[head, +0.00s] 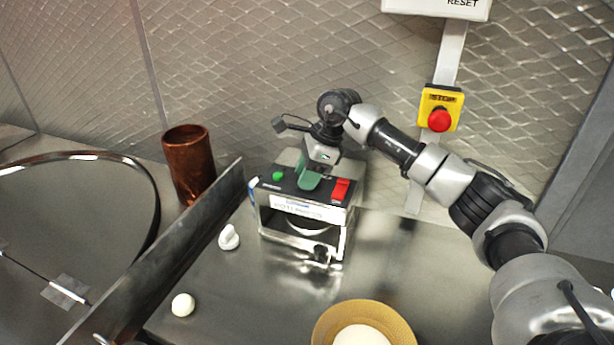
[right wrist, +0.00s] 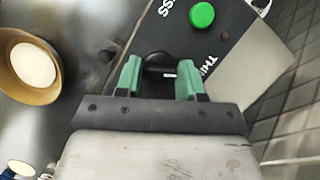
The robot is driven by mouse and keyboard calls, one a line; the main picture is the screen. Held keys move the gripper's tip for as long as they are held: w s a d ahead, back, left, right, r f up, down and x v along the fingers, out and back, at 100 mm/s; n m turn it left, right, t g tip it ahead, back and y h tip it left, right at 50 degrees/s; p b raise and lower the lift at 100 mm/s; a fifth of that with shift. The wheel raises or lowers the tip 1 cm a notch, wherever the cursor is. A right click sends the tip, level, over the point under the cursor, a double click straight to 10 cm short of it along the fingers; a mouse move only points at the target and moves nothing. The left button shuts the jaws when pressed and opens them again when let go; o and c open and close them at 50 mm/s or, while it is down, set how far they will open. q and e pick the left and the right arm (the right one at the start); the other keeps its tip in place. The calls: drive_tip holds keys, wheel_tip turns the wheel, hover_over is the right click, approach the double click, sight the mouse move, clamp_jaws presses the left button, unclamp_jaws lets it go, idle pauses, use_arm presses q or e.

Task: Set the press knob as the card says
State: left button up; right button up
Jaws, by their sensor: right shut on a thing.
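The press (head: 352,222) stands on the steel counter against the wall, with a dark sloped top panel. My right gripper (head: 308,178) is over that panel, pointing down, with its green fingers closed in on the middle. In the right wrist view my right gripper (right wrist: 161,78) is shut on the black knob (right wrist: 158,60), which shows a short white mark. Lettering beside it reads partly "THI" and "SS". The knob is hidden in the head view. A pale card-like strip (head: 300,208) with print too small to read is on the press front. My left gripper is not in view.
The panel has a green button (head: 278,175) and a red switch (head: 340,190). A red stop button (head: 440,120) is on the wall. A copper cylinder (head: 190,165), a dark upright plate (head: 165,262), white lumps (head: 183,305) and a tan bowl (head: 326,325) stand around.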

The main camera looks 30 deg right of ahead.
drive_tip(key=shift+r+n, duration=0.1)
drive_tip(key=shift+n, duration=0.3)
drive_tip(key=o, duration=0.9)
drive_tip(key=b+v, duration=0.2)
drive_tip(key=v, duration=0.8)
drive_tip(key=shift+w+d+r, duration=0.1)
drive_tip(key=shift+d+r, duration=0.1)
drive_tip(key=shift+r, duration=0.15)
drive_tip(key=shift+f, duration=0.1)
